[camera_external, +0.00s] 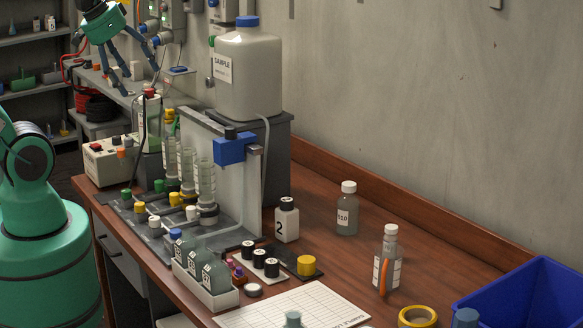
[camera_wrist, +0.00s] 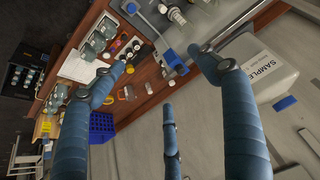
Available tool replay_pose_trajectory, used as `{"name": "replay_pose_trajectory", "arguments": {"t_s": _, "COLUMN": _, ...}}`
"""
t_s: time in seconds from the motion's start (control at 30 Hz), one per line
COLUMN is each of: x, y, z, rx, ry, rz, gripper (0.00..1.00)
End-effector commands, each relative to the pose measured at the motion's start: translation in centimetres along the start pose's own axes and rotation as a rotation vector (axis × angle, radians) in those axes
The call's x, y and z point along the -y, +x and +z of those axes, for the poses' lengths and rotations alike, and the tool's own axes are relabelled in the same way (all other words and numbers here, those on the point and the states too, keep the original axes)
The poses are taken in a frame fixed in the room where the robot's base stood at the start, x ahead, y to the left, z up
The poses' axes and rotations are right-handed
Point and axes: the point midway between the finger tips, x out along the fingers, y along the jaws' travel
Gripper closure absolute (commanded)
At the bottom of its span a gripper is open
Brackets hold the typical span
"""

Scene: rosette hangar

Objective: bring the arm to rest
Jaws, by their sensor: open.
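My gripper (camera_external: 136,74) is at the upper left of the external view, raised above the back left end of the bench. Its dark blue fingers are spread apart and hold nothing. In the wrist view the open gripper (camera_wrist: 160,72) shows three blue segmented fingers, with the bench beyond them and nothing between them. My green arm stands left of the bench; the links joining it to the gripper are partly out of the picture.
The wooden bench (camera_external: 430,256) carries a tube rack with a blue clamp (camera_external: 232,149), a large sample jug (camera_external: 247,75), small bottles (camera_external: 347,210) and a blue crate (camera_external: 535,295). Shelves (camera_external: 30,38) stand behind. A control box (camera_external: 108,160) is below the gripper.

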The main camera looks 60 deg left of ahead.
Motion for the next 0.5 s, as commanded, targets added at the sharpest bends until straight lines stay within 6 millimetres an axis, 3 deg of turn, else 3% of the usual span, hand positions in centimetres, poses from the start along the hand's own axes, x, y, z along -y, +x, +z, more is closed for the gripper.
{"name": "replay_pose_trajectory", "arguments": {"t_s": 0.5, "x": 0.02, "y": 0.68, "z": 0.61, "rx": 0.0, "ry": 0.0, "rz": 0.0, "gripper": 0.25}}
